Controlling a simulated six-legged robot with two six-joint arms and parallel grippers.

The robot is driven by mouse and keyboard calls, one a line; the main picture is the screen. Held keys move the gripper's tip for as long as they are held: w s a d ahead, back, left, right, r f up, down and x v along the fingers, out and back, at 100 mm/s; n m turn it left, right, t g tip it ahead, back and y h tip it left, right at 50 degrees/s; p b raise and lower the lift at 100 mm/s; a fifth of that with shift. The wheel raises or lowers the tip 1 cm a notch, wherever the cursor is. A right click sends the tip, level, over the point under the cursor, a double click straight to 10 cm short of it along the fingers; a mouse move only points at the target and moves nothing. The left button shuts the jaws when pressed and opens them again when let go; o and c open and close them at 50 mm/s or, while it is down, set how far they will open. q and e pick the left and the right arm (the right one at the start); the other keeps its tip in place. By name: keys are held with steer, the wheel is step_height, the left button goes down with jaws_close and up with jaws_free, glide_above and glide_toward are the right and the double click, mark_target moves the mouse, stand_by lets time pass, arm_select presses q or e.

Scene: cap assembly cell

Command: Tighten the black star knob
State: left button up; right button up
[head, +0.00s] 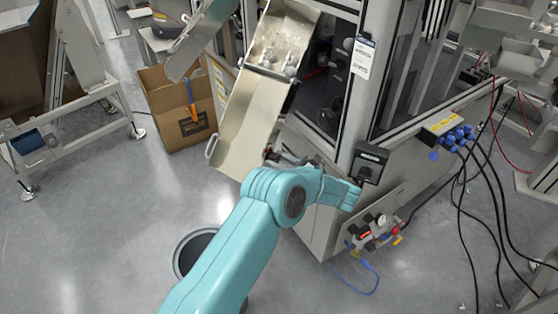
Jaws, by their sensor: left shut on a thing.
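My left arm reaches in from the bottom, and its teal gripper (354,187) is at the corner of the grey machine, just below a small black box (369,160) with a pale label. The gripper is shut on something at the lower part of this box. I take the held thing to be the black star knob, but it is small and mostly hidden by the gripper, so its star shape and seating cannot be made out. My right gripper is not in view.
A metal chute (248,122) slopes down left of the machine (330,222), close to my arm. A cardboard box (165,112) stands on the floor at the left. Blue connectors (458,137) with hanging black cables and an air regulator (378,232) are on the right.

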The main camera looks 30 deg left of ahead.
arm_select(q)
steer(key=shift+d+f+m, duration=0.1)
steer(key=shift+f+m, duration=0.1)
steer(key=shift+m, duration=0.4)
steer(key=o, duration=1)
steer(key=shift+o, duration=0.3)
steer(key=shift+r, duration=0.1)
steer(key=d+p, duration=0.1)
steer(key=d, duration=1.5)
steer(key=shift+s+d, duration=0.15)
